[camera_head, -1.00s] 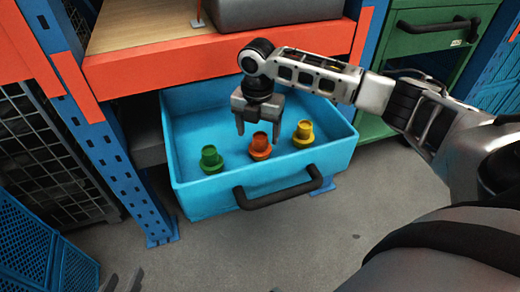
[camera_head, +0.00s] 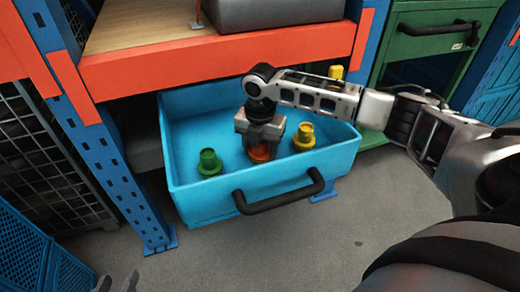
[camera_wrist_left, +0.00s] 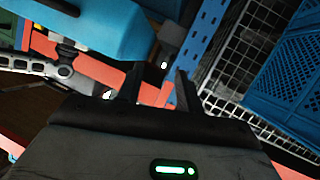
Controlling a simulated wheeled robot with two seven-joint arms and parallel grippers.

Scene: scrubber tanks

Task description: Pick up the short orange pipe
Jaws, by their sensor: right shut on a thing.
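The short orange pipe (camera_head: 260,154) stands in the blue drawer (camera_head: 190,200), between a green one and a yellow one. Its upper part is hidden by my right gripper (camera_head: 262,146), which comes down from above and is shut on it. My left gripper (camera_head: 118,282) shows only at the bottom left edge of the head view, low and away from the drawer. In the left wrist view its two fingers (camera_wrist_left: 160,85) stand apart with nothing between them.
A green pipe (camera_head: 210,162) stands to the left of the orange one and a yellow pipe (camera_head: 304,137) to the right. Another yellow thing (camera_head: 336,72) shows behind my right arm. An orange shelf beam (camera_head: 220,65) runs above the drawer's back. A black handle (camera_head: 280,197) is in front.

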